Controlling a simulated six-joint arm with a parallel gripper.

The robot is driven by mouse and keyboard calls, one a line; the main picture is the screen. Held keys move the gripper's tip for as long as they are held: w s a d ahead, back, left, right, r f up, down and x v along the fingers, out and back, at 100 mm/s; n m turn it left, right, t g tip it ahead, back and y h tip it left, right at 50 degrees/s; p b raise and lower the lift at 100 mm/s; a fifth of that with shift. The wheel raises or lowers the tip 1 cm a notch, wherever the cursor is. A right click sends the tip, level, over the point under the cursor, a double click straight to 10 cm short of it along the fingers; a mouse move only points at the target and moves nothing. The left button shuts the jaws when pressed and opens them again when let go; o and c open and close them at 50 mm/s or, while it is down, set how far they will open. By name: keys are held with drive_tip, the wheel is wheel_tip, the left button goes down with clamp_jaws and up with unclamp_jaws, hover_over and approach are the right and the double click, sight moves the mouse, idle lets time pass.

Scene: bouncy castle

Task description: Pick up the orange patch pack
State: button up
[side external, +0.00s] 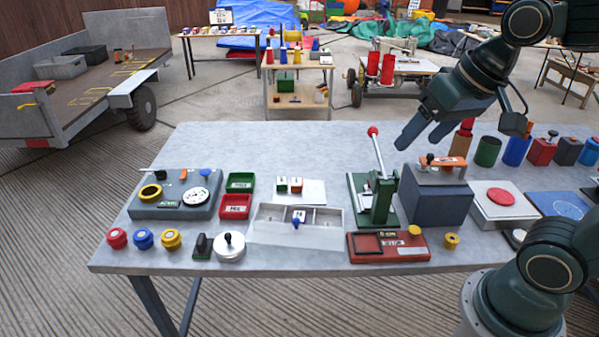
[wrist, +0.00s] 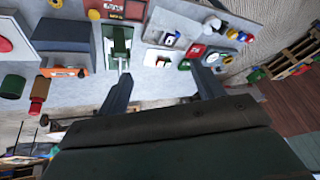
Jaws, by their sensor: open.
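The orange patch pack (side external: 447,161) appears to be the flat orange piece with a white label, lying on top of a dark blue-grey block (side external: 436,201). A small dark knob-like item shows at its left end. In the wrist view the orange pack (wrist: 62,72) is left of my fingers, at the edge of the blue-grey block (wrist: 60,37). My gripper (side external: 418,142) is open and empty, in the air above the table and up and left of the pack in the side view. In the wrist view my two fingers (wrist: 161,68) stand apart, with nothing held between them.
A green press (side external: 376,199) with a tall red-knobbed lever stands close left of the block. Red and green cylinders (side external: 488,151) stand behind right, and a white plate with a red disc (side external: 501,196) lies right. The grey table (side external: 300,155) is bare at the back left.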

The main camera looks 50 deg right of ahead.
drive_tip(key=w+d+f+m+g+y, duration=0.1)
drive_tip(key=w+d+f+m, duration=0.1)
drive_tip(key=w+m, duration=0.65)
drive_tip(key=w+d+f+m, duration=0.2)
drive_tip(key=w+d+m, duration=0.15)
drive_tip(key=w, duration=0.95)
drive_tip(key=w+d+f+m+y, duration=0.1)
drive_tip(key=w+d+f+m, duration=0.3)
drive_tip(key=w+f+m, duration=0.2)
drive_tip(key=w+d+f+m, duration=0.4)
drive_tip(key=w+f+m, duration=0.2)
drive_tip(key=f, duration=0.5)
drive_tip(key=shift+w+d+f+g+y, duration=0.25)
drive_tip(key=shift+w+g+y, duration=0.15)
drive_tip(key=shift+w, duration=0.2)
drive_tip(key=shift+f, duration=0.1)
hover_over(297, 185)
drive_tip(key=d, duration=0.3)
drive_tip(key=shift+s+f, duration=0.2)
drive_tip(key=shift+f, duration=3.65)
